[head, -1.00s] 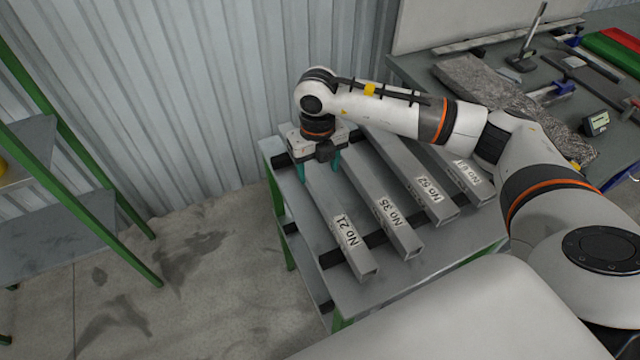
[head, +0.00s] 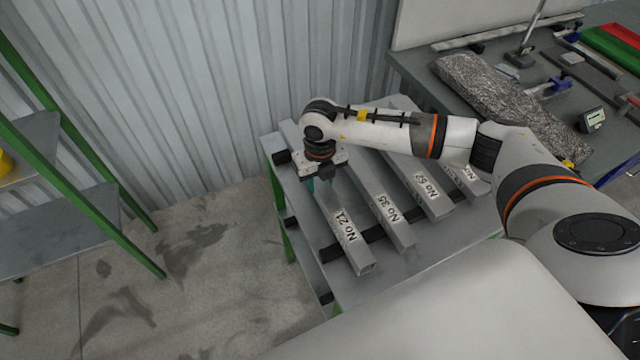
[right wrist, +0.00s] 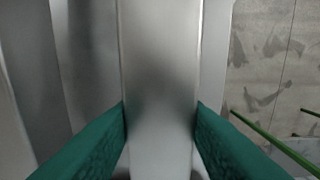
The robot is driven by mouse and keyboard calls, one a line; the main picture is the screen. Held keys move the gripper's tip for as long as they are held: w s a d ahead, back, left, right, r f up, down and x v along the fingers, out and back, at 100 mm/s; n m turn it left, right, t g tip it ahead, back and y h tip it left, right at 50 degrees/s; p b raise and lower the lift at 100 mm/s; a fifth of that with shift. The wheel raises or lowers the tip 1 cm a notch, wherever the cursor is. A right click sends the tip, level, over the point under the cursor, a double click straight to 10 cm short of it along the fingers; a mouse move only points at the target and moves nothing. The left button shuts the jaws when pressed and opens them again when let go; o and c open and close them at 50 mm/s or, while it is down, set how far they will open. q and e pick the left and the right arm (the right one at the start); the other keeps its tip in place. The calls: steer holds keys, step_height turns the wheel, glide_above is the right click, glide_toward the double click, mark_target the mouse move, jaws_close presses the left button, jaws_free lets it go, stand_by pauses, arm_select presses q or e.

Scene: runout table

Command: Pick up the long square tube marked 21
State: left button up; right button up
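The long square tube marked No 21 (head: 341,225) is grey metal and lies on the rack table, leftmost in the row, its label near the close end. My right gripper (head: 319,184) is down over its farther part in the head view, hiding a stretch of it. In the right wrist view the green fingers (right wrist: 161,125) lie against both sides of the tube (right wrist: 160,60), with no clear gap. The tube appears still at the level of its neighbours. My left gripper is not in view.
Tubes No 35 (head: 385,208) and No 52 (head: 428,188) and another lie to the right on the table (head: 385,275). A corrugated wall (head: 200,90) stands behind. A green-framed shelf (head: 60,215) is at left, a cluttered workbench (head: 425,72) at right. Floor between is clear.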

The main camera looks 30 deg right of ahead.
jaws_close()
steer(key=shift+w+r, duration=0.1)
